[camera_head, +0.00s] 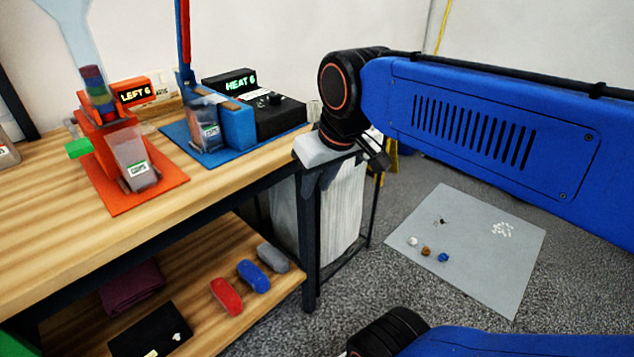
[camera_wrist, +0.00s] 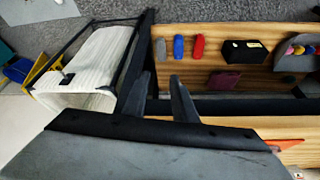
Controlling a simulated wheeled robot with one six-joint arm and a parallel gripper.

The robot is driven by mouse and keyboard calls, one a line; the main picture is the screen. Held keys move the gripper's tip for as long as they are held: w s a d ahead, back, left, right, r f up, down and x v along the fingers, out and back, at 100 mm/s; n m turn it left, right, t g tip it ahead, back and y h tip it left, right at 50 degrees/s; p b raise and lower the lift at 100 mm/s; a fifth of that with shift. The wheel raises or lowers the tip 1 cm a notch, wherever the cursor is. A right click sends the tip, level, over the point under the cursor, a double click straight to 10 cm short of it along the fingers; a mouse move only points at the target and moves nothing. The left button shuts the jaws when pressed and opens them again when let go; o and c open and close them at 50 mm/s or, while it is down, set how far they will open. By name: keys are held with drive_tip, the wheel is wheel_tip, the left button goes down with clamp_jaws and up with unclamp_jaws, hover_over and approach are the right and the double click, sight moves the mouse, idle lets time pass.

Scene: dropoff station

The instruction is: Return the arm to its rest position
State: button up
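My blue arm (camera_head: 480,130) reaches in from the right in the head view, bent at a dark wrist joint.
The wooden table (camera_head: 60,250) holds an orange station (camera_head: 165,190) and a blue station (camera_head: 238,128). Its lower shelf (camera_head: 205,335) carries red, blue and grey cases and a black box (camera_head: 150,330). The white bin (camera_head: 345,205) stands beside it. A grey mat (camera_head: 480,280) lies on the floor.

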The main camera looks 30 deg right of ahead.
drive_tip(key=s+f, duration=0.5)
drive_tip(key=f, duration=0.3)
drive_tip(key=shift+s+d+m, duration=0.15)
drive_tip(key=shift+d+m, duration=0.15)
drive_tip(key=shift+o, duration=0.3)
idle(1.2)
